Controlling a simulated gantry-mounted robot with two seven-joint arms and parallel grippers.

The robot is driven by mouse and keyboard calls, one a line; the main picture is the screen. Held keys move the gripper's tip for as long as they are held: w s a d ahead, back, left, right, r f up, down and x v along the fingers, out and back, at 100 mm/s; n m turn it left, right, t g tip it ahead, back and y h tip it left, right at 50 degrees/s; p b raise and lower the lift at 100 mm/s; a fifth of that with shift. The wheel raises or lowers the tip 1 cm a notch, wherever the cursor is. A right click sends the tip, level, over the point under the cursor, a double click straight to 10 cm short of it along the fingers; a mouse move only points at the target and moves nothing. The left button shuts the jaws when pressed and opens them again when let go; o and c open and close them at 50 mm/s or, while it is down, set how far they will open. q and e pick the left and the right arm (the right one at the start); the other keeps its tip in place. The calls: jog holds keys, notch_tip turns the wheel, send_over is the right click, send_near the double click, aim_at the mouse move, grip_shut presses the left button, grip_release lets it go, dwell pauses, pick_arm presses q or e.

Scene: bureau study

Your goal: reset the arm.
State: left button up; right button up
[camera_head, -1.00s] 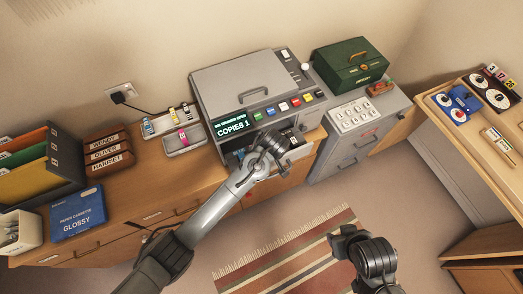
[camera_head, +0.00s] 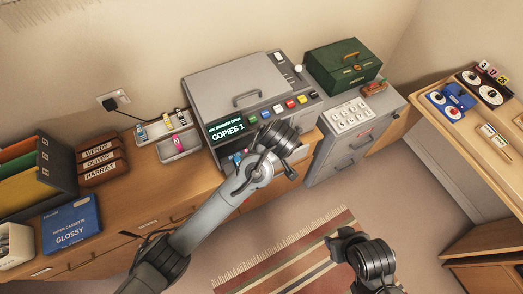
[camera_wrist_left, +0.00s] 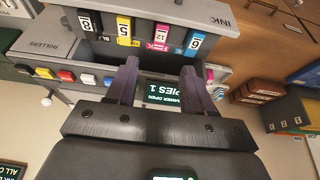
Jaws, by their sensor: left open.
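My left arm reaches in from the left to the front of the grey copier (camera_head: 215,88), with its wrist over the copier's lower front. In the left wrist view my left gripper (camera_wrist_left: 160,82) is open, with nothing between its fingers. Beyond the fingers is the copier's screen (camera_wrist_left: 163,94). An open ink drawer (camera_wrist_left: 195,18) holds several numbered cartridges, among them a yellow one (camera_wrist_left: 124,30) and a blue one (camera_wrist_left: 195,42). My right gripper (camera_head: 343,242) is at the lower right above the rug; its fingers cannot be made out.
A side desk (camera_head: 462,115) is at the right. The floor around the striped rug (camera_head: 290,255) is open.

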pick_arm(q)
jog(key=s+a+f+n+g+h+p, duration=0.1)
jog(key=s+a+f+g+p, duration=0.2)
jog(key=s, duration=0.4)
jog(key=s+a+f+g, duration=0.1)
jog(key=s+a+f, duration=0.2)
jog(key=s+f, duration=0.4)
jog(key=s+a+f+n+g+h+p, duration=0.1)
jog(key=s+a+f+p, duration=0.15)
jog(key=s, duration=0.55)
jog(key=s+a+r+m+t+p, duration=0.1)
jog(key=s+a+r, duration=0.1)
jog(key=s+a, duration=0.3)
jog(key=s+a+r+m+p, duration=0.1)
jog(key=s+a+r+m, duration=0.15)
jog(key=a, duration=0.45)
jog(key=w+a+r+m+t, duration=0.3)
jog(key=w+r+m, duration=0.1)
jog(key=r, duration=0.4)
jog(key=shift+w+a+m+t, duration=0.25)
jog(key=shift+w+m+t, duration=0.05)
jog(key=shift+m, duration=0.35)
